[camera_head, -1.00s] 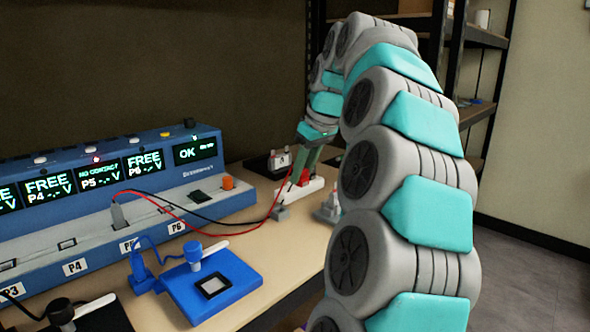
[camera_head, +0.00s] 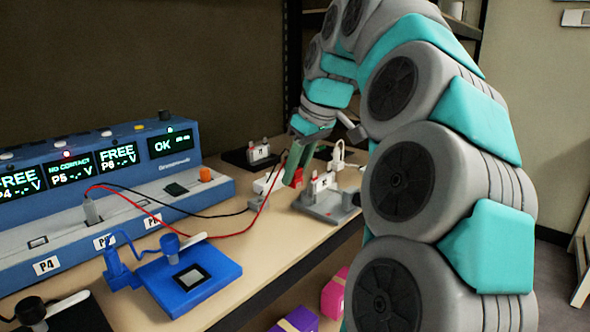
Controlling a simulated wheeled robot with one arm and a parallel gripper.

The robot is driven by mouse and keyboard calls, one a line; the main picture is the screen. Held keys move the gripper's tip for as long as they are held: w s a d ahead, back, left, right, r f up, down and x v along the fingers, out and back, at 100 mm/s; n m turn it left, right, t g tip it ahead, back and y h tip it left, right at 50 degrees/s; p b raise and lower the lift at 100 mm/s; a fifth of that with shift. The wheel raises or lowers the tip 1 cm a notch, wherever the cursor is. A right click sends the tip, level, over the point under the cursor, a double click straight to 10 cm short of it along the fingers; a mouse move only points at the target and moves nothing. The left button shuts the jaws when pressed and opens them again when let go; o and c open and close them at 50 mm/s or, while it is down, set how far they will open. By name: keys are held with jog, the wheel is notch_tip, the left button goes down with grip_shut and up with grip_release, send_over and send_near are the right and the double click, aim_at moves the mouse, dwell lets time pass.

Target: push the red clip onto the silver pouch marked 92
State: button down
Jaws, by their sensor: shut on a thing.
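My gripper (camera_head: 299,165) has green fingers and is shut on the red clip (camera_head: 293,178), above the back of the bench. The red wire runs from the clip to the blue unit. Just right of the clip, a grey stand (camera_head: 332,207) holds a small pale piece with a label (camera_head: 322,182). The clip looks close to it, but I cannot tell whether they touch. Other labelled pale pieces stand behind (camera_head: 260,152) and left (camera_head: 267,184) of the clip. The labels are too small to read, so I cannot tell which one is the pouch marked 92.
A blue unit (camera_head: 130,195) with several green displays fills the left; one reads OK, another NO CONTACT. A black wire (camera_head: 190,212) runs across the bench. A blue stand (camera_head: 188,283) is in front. Pink and purple boxes (camera_head: 335,293) lie below the bench edge.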

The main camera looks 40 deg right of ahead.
jog(key=shift+r+p, duration=1.5)
jog(key=shift+r, duration=2.2)
jog(key=shift+d, duration=0.1)
